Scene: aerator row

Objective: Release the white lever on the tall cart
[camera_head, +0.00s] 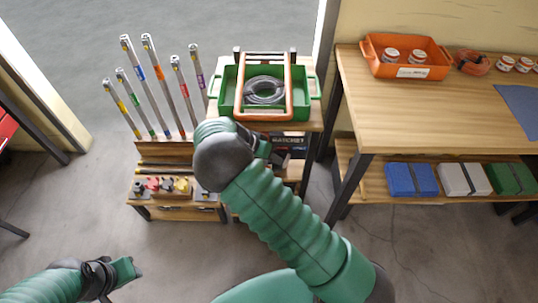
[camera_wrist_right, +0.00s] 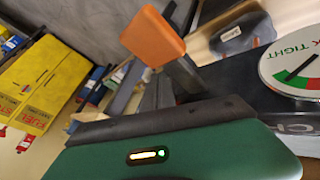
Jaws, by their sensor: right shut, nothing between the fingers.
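The tall cart (camera_head: 314,118) stands in the middle of the head view, with a green tray (camera_head: 228,104) on top. My right gripper (camera_head: 264,148) is at the cart's front, just below the tray. It is shut and empty. In the right wrist view, a round dial (camera_wrist_right: 296,66) marked "TIGHT" sits on a dark box at the right. An orange block (camera_wrist_right: 153,36) stands at the end of a dark bar; I cannot tell what it belongs to. I cannot make out the white lever in either view. My left gripper (camera_head: 130,269) is at the lower left, away from the cart.
A low rack (camera_head: 165,153) with several upright probes stands left of the cart. A wooden bench (camera_head: 445,110) on the right carries an orange bin (camera_head: 372,63); boxes lie on its lower shelf. The wrist view shows a yellow box (camera_wrist_right: 42,82). Floor is clear in front.

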